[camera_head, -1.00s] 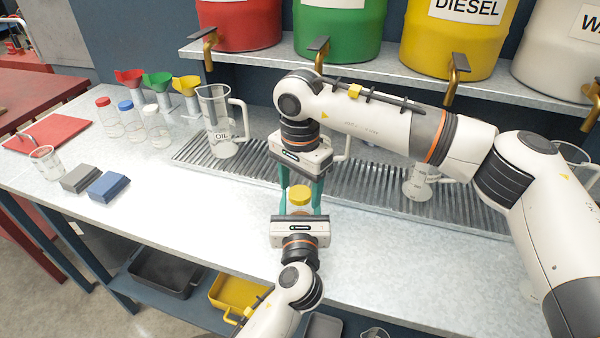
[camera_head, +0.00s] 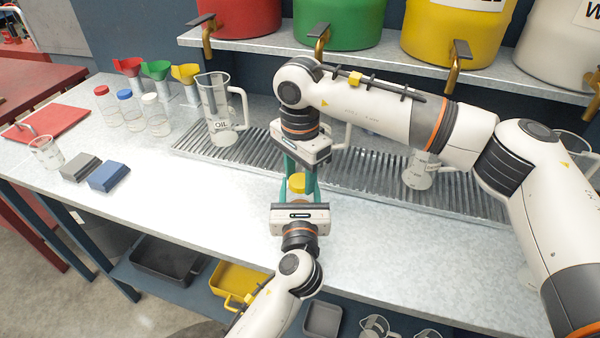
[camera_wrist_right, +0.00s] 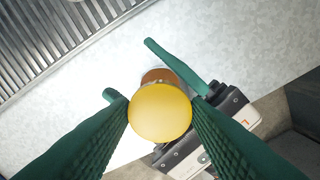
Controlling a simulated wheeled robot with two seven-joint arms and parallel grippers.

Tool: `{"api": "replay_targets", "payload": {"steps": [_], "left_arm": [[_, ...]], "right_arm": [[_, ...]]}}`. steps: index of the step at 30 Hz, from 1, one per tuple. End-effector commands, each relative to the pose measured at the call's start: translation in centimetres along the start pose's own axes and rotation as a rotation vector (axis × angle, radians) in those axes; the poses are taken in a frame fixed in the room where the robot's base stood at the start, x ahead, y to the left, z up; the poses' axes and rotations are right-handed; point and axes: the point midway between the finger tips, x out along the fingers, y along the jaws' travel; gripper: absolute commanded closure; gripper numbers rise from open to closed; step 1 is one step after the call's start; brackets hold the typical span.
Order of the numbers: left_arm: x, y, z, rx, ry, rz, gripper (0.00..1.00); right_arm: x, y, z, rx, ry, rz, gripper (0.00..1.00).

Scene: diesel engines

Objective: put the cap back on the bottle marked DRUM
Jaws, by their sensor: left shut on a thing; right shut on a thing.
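A yellow cap (camera_head: 298,183) sits between the green fingers of my right gripper (camera_wrist_right: 162,103), which is shut on it from above. The cap also shows large and round in the right wrist view (camera_wrist_right: 160,114). Below it is a bottle with brownish contents (camera_wrist_right: 160,76), mostly hidden by the cap. My left gripper (camera_head: 299,203) is shut on the bottle from the front, over the bench. Cap and bottle are lined up closely; I cannot tell whether the cap is seated. No DRUM marking is readable.
A slatted drain grate (camera_head: 215,152) lies behind the grippers, with an OIL jug (camera_head: 219,110) on it. Capped bottles (camera_head: 132,112), funnels (camera_head: 157,72) and grey and blue blocks (camera_head: 108,177) stand at left. The bench front is clear.

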Motion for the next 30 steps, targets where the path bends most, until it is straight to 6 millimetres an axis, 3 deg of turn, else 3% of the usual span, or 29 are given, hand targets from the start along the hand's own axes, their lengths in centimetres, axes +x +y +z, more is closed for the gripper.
{"api": "replay_targets", "payload": {"steps": [21, 23, 27, 28, 30], "left_arm": [[0.01, -0.04, 0.05, 0.0, -0.001, -0.001, 1.0], [0.01, -0.04, 0.05, 0.001, -0.001, -0.001, 1.0], [0.01, -0.04, 0.05, 0.001, -0.001, -0.001, 1.0], [0.01, -0.03, 0.05, 0.001, -0.001, -0.001, 1.0], [0.01, -0.03, 0.05, 0.001, -0.001, -0.001, 1.0]], "right_arm": [[0.1, 0.02, -0.02, 1.637, 0.0, 0.0, 0.84], [0.1, 0.02, -0.02, 1.728, 0.0, 0.0, 0.84], [0.1, 0.02, -0.02, 1.726, 0.0, 0.0, 0.84], [0.1, 0.02, -0.02, 1.726, 0.0, 0.0, 0.55], [0.1, 0.02, -0.02, 1.725, 0.0, 0.0, 0.44]]}}
